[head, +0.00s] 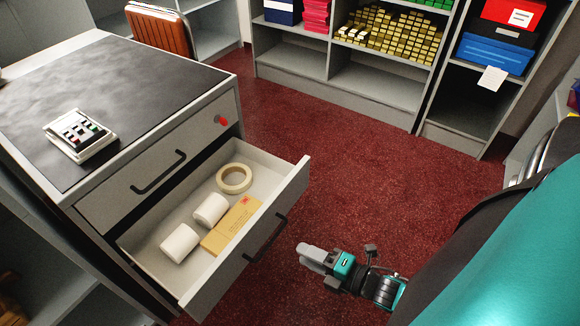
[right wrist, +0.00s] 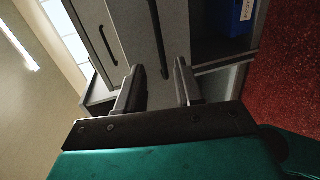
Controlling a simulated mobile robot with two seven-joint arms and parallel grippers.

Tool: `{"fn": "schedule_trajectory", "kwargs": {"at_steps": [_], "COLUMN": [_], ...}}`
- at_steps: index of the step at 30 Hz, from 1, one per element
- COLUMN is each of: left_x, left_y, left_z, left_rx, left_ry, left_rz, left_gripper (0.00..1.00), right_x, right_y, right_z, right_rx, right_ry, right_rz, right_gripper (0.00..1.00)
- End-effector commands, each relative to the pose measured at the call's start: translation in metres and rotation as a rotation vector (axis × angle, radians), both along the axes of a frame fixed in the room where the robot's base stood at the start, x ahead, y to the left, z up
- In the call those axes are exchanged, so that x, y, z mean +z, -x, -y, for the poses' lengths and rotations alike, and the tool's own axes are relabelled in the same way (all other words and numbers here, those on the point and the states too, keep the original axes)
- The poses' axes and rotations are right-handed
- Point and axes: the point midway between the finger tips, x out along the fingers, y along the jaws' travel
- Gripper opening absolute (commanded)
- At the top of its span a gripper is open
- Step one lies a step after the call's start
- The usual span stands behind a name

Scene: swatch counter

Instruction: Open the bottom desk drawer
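The grey desk (head: 218,91) has a shut upper drawer (head: 150,197) with a dark bar handle. The drawer below it (head: 297,187) is pulled well out, showing a tape ring, two white rolls and a tan box inside. Its dark handle (head: 266,240) is on the front panel. My right gripper (head: 308,257) is in front of this handle, apart from it, pointing toward it. In the right wrist view the fingers (right wrist: 158,78) are spread and empty, with a dark handle (right wrist: 157,40) beyond and between them. My left gripper is out of view.
A red knob (head: 223,121) is on the upper drawer front. Shelves (head: 340,100) with boxes stand at the back. The red floor (head: 370,190) between is clear. A blue box (right wrist: 240,15) shows in the wrist view.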

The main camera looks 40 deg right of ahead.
Motion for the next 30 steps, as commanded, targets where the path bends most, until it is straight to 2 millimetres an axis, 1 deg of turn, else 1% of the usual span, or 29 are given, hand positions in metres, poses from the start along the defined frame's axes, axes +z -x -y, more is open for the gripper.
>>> {"fn": "schedule_trajectory", "kwargs": {"at_steps": [1,3,6,9,26,28,30], "left_x": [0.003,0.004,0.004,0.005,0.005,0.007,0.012], "left_y": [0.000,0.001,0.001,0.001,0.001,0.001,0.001], "left_z": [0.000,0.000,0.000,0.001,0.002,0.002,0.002], "left_rx": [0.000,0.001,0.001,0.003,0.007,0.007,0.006], "left_ry": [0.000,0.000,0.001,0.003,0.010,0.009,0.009], "left_rz": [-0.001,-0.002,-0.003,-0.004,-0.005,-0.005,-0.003], "left_gripper": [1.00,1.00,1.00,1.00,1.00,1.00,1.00], "right_x": [0.003,0.005,0.006,0.008,0.008,0.010,0.017], "right_y": [0.010,0.019,0.028,0.032,0.033,0.032,0.029], "right_z": [0.003,0.007,0.010,0.012,0.012,0.011,0.008], "right_rx": [0.000,-0.001,0.000,0.000,0.000,-0.005,-0.028], "right_ry": [0.001,0.001,0.000,0.000,0.000,-0.009,-0.048], "right_rz": [-0.003,-0.003,-0.001,0.000,0.001,-0.003,-0.026], "right_gripper": [0.36,0.36,0.36,0.36,0.36,0.36,0.36]}}
